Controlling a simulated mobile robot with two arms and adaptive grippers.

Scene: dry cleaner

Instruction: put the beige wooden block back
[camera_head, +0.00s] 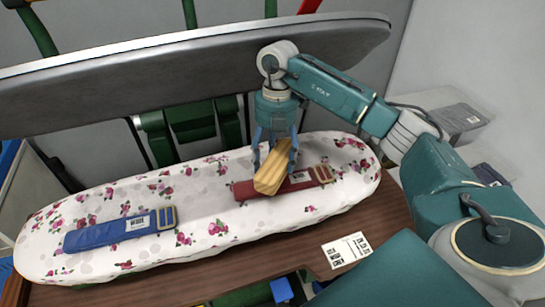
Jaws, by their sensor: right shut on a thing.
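The beige wooden block (269,181) is in my right gripper (274,156), whose fingers are shut around its upper part. The gripper points down over the flowered ironing board (218,228). The block is over or against a red folded item (247,190) with a tan striped end; I cannot tell if they touch. A blue folded item (108,233) with a similar tan end lies on the board to the left. My left gripper is not in view.
A grey board (150,80) spans the back behind the ironing board. A paper with printed codes (347,250) lies on the brown table (310,245) in front. A blue cube (281,290) is at the bottom edge. The flowered surface between the two folded items is clear.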

